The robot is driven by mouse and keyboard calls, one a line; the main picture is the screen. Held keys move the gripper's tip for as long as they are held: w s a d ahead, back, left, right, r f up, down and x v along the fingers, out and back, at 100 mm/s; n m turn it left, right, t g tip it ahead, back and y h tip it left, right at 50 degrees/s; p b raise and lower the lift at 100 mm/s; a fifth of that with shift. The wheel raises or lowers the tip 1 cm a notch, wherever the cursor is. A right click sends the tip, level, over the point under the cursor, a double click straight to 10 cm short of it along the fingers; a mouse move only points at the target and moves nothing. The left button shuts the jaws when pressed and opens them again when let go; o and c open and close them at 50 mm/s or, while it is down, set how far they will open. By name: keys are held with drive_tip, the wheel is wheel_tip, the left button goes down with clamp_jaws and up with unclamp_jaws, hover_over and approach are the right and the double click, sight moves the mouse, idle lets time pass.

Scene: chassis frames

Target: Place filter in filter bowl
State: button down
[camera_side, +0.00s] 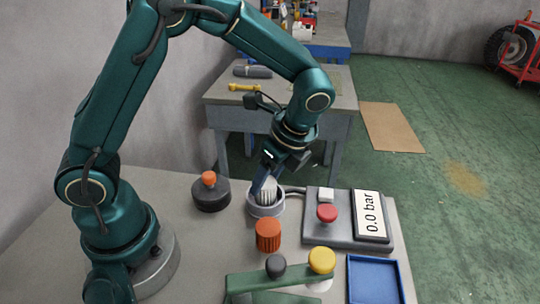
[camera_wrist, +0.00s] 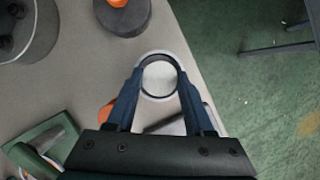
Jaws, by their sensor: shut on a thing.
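The white pleated filter (camera_side: 269,186) stands upright at the grey filter bowl (camera_side: 266,209) in the side view, with its lower part hidden by the bowl's rim. My gripper (camera_side: 266,181) points down over the bowl and is shut on the filter. In the wrist view my gripper (camera_wrist: 160,80) has one blue finger on each side of the round filter (camera_wrist: 159,79). The pale ring of the bowl (camera_wrist: 161,55) shows around its far side. I cannot tell whether the filter touches the bowl's floor.
A dark round pot with an orange knob (camera_side: 210,194) stands left of the bowl. A ribbed orange cap (camera_side: 268,236) is in front. A panel (camera_side: 317,229) with a red button and 0.0 bar display is right. A green bracket (camera_side: 250,283) and blue tray (camera_side: 375,280) are nearer.

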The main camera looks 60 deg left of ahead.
drive_tip(key=shift+f, duration=0.45)
drive_tip(key=shift+f, duration=0.1)
drive_tip(key=shift+c, duration=1.4)
unclamp_jaws()
drive_tip(key=v, duration=1.2)
drive_tip(key=s+a+n+t+h, duration=0.2)
drive_tip(key=s+n+t+h, duration=0.2)
drive_tip(key=s+n, duration=0.7)
drive_tip(key=shift+a+n+t, duration=0.3)
drive_tip(key=shift+n+t, duration=1)
drive_tip(key=shift+n, duration=0.9)
